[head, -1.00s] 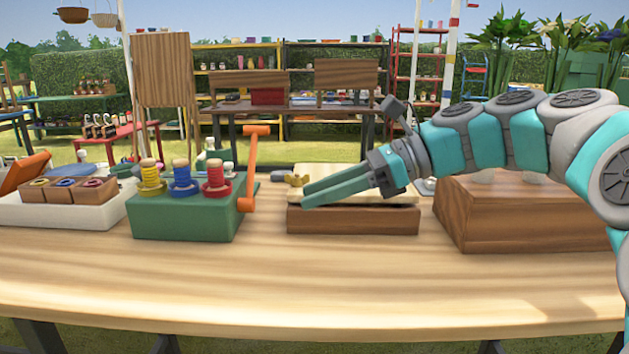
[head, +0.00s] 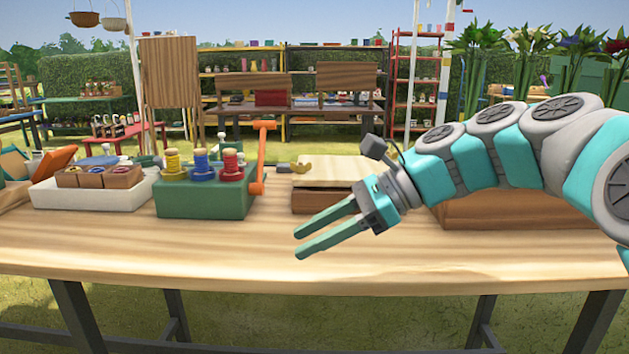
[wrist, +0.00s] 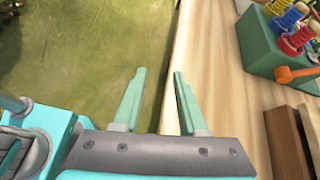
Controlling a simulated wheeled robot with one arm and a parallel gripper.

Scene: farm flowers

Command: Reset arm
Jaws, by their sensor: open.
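My gripper (head: 300,245) is open and empty. In the head view it hangs over the front part of the wooden table (head: 130,255), in front of a wooden box with a pale lid (head: 325,202), and points to the left. My teal and grey arm comes in from the right side. In the wrist view the two green fingers of my gripper (wrist: 158,75) stand apart with nothing between them. The table's front edge runs just beneath them, with grass to the left.
A green block with yellow, blue and red spools (head: 205,198) and an orange handle (head: 262,157) stands left of the gripper. A white tray (head: 95,197) with small wooden boxes is farther left. A larger wooden box (head: 500,208) with flowers is behind my arm. The front tabletop is clear.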

